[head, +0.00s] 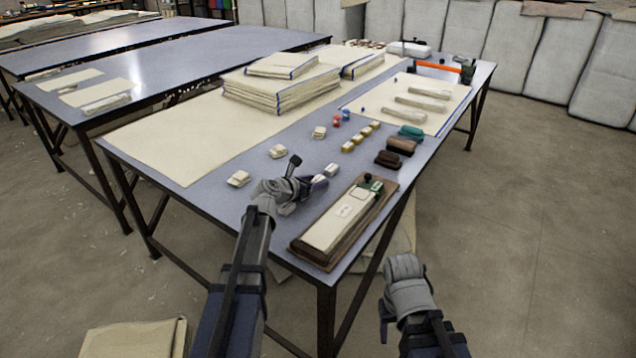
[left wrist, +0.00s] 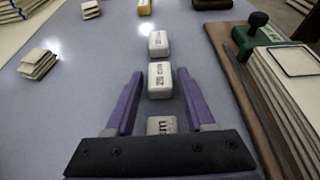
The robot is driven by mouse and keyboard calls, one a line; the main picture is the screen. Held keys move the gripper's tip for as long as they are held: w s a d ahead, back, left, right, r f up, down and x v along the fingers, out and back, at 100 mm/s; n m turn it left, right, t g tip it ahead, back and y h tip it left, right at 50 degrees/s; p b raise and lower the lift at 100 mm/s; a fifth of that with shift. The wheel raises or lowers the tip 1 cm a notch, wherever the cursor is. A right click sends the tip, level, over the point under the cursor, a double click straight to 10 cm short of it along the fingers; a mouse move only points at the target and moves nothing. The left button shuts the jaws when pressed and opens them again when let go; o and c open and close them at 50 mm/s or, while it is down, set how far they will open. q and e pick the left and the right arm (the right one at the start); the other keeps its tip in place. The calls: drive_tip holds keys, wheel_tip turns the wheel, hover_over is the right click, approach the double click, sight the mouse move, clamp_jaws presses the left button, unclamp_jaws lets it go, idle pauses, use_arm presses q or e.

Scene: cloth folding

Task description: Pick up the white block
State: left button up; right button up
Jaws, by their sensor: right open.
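Several small white blocks with dark lettering stand in a row on the grey-blue table; in the left wrist view there is a far one (left wrist: 158,43), a middle one (left wrist: 160,79) and a near one (left wrist: 163,126), partly hidden by my gripper's base. A white block also shows in the head view (head: 331,170). My left gripper (head: 318,183) is open over the row. Its purple fingers (left wrist: 160,76) lie on either side, with gaps to the blocks. My right gripper (head: 388,308) is open, off the table's near right side, its fingers hard to make out.
A brown board (head: 300,250) with a pale fabric-covered stack (head: 340,222) lies right of the blocks. Small cloth stacks (head: 238,179) lie left. Yellow blocks (head: 348,146) and dark brushes (head: 388,159) are farther back. Large folded cloths (head: 280,90) fill the far middle.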

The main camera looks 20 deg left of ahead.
sight(315, 181)
use_arm(q)
clamp_jaws()
drive_tip(key=shift+r, duration=0.1)
idle(0.4)
wheel_tip(315, 181, up, 10)
drive_tip(key=p, duration=1)
